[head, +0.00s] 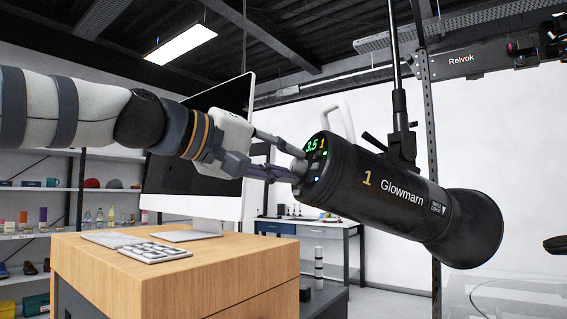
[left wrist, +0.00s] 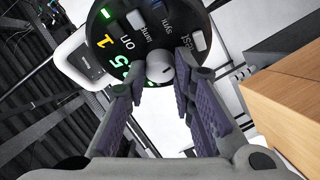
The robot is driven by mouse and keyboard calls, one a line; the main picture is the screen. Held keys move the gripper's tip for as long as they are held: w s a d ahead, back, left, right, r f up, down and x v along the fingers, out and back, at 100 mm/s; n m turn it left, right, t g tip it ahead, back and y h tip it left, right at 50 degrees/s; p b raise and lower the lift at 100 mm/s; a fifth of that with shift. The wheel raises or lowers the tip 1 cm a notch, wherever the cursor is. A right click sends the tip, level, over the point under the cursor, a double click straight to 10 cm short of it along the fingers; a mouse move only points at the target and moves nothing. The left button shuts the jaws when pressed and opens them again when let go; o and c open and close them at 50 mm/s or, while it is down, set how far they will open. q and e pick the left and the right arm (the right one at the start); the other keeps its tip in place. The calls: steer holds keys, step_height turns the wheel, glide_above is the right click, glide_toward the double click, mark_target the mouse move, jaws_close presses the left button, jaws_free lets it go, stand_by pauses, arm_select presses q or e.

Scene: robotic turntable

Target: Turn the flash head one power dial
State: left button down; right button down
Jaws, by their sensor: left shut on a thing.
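The flash head (head: 375,195) is a black cylinder marked "1" and "Glowmarn", hanging tilted from a stand. Its rear panel (left wrist: 130,30) faces my left gripper and shows a green "3.5" and a yellow "1" in the head view. The power dial (left wrist: 168,68) is a light grey knob on that panel. My left gripper (head: 297,165) has its fingers on both sides of the dial, shut on it; the fingers also show in the left wrist view (left wrist: 162,82). My right gripper is not in view.
A wooden-topped cabinet (head: 190,280) stands below my left arm, with a monitor (head: 185,205) and a keyboard (head: 155,252) on it. A metal upright (head: 432,140) stands behind the flash head. Shelves line the left wall.

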arm_select(q)
steer(key=shift+n+y, duration=0.3)
steer(key=shift+n, duration=0.7)
